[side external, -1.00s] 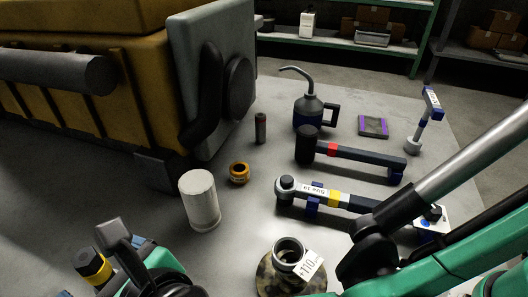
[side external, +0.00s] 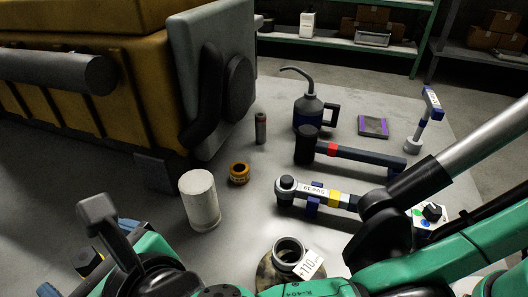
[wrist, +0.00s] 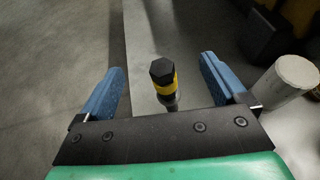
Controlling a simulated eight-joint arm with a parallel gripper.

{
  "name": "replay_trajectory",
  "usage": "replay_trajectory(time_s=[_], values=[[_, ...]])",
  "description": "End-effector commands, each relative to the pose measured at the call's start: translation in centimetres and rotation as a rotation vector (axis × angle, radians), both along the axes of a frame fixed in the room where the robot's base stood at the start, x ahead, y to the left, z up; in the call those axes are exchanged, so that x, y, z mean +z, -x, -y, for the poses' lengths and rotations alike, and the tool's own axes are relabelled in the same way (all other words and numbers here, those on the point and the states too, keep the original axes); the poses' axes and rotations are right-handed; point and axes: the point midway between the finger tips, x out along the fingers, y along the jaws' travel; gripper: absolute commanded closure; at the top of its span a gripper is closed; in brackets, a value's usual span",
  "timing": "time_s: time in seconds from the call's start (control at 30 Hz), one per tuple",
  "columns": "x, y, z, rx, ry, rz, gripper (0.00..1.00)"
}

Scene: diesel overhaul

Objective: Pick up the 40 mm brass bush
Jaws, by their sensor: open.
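The brass bush (side external: 239,173), a short orange-gold ring with a dark bore, lies on the grey bench right of the white cylinder in the side view. Its size marking is not readable. A black hex-headed tool with a yellow band (wrist: 162,76) shows between the fingers in the wrist view; contact cannot be told. In the side view my gripper is at the lower left, largely hidden by my wrist, well apart from the bush.
The white cylinder (side external: 199,200) stands between my gripper and the bush. A small dark cylinder (side external: 260,128) stands behind the bush. The yellow engine (side external: 95,95) fills the left. A torque wrench (side external: 315,194), mallet (side external: 345,153), oil can (side external: 308,115) and tagged ring (side external: 288,252) lie rightward.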

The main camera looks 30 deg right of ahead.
Motion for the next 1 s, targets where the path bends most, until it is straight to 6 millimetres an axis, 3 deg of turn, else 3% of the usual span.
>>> replay_trajectory(time_s=[0.13,0.3,0.4,0.7,0.83,1.0], values=[[1.5,0.0,0.0,0.0,0.0,0.0,0.08],[5.3,0.0,0.1,0.0,0.0,0.0,0.08],[3.2,-4.0,3.0,-0.194,-0.095,-0.221,0.08],[-1.3,-11.7,12.3,-0.785,-0.533,-0.929,0.08],[-1.6,-14.0,16.4,-1.033,-0.833,-1.291,0.08],[0.3,-16.4,20.8,-1.196,-1.212,-1.692,0.08]])
